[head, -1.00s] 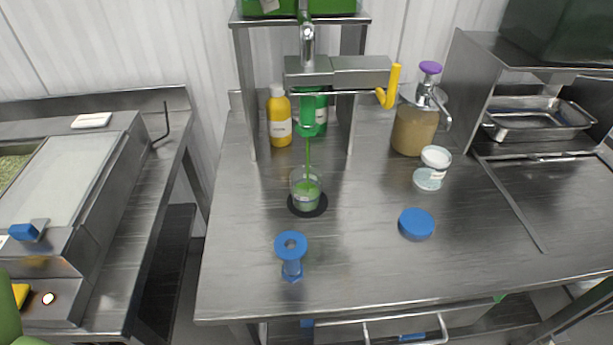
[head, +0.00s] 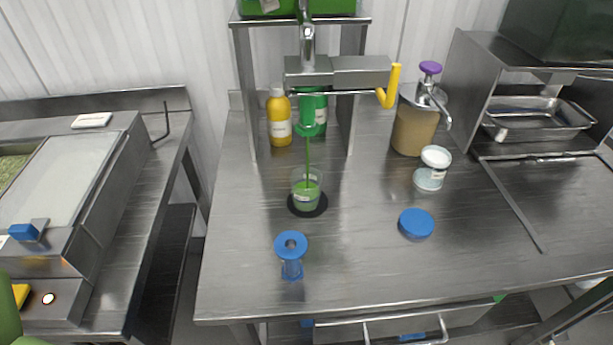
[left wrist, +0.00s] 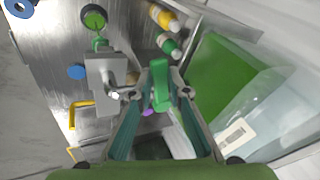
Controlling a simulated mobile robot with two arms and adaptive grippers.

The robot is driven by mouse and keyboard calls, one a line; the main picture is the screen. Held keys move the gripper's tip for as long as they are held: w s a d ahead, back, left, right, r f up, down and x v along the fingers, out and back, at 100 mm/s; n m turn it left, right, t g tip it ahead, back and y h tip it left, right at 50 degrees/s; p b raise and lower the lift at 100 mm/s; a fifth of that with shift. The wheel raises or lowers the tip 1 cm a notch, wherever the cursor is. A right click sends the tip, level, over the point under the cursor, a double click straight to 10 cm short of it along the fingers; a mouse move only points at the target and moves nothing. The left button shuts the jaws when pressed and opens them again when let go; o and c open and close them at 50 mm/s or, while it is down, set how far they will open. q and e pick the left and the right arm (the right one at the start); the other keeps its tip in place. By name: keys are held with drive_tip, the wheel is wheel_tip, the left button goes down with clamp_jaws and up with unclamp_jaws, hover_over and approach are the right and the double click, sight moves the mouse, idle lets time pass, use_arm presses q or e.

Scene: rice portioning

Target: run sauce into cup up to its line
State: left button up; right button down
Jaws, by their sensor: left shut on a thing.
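A clear cup (head: 306,192) stands upright on a round black mat (head: 308,213) under the dispenser's green nozzle (head: 308,115). A thin green stream of sauce (head: 308,155) runs from the nozzle into the cup. Green sauce covers the cup's lower part; its fill line is too small to make out. From above, the cup shows in the left wrist view (left wrist: 94,18). My left gripper (left wrist: 160,88) is shut on a green lever (left wrist: 160,72) above the dispenser (left wrist: 103,80). My right gripper is in neither view.
A yellow bottle (head: 279,118) and a green bottle (head: 322,118) stand behind the nozzle. A yellow crank handle (head: 390,88) sticks out right. A pump jar (head: 414,130), white-lidded tub (head: 432,172), blue lid (head: 416,223) and blue spool-shaped piece (head: 291,255) stand around the cup.

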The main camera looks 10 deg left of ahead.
use_arm(q)
drive_tip(key=shift+a, duration=0.15)
drive_tip(key=m, duration=0.1)
drive_tip(key=w+m+h+p, duration=0.1)
drive_tip(key=shift+w+a+r+m+p, duration=0.2)
drive_tip(key=shift+w+a+m+p, duration=0.1)
drive_tip(key=shift+a+m, duration=0.1)
drive_tip(key=shift+w+a+f+m+h+p, duration=0.15)
drive_tip(key=shift+w+m+h+p, duration=0.15)
drive_tip(key=shift+m+h, duration=0.35)
drive_tip(key=o, duration=0.9)
wheel_tip(320, 180, up, 7)
drive_tip(key=p, duration=0.5)
